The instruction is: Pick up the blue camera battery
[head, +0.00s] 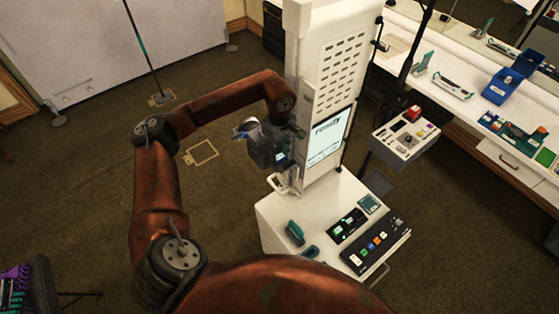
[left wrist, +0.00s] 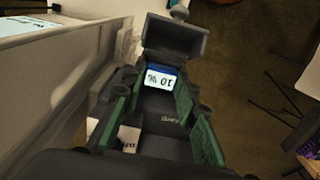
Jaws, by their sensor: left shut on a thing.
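The blue camera battery (left wrist: 160,77), with a white label reading 10, shows in the left wrist view between the tips of my left gripper (left wrist: 156,84). The green-padded fingers are closed in on its two sides. A dark grey boxy thing (left wrist: 174,38) stands just beyond the battery; I cannot tell whether they touch. In the head view my left gripper (head: 272,150) is beside the white column, above the cart's left edge, and the battery is hard to make out there. My right gripper is not in view.
A white cart (head: 272,228) with a tall column and a lit screen (head: 328,136) stands close to the left gripper. Its top holds a black button panel (head: 373,242) and green-handled items. A small grey tray (head: 404,137) and a long white counter are at right. Open carpet lies left.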

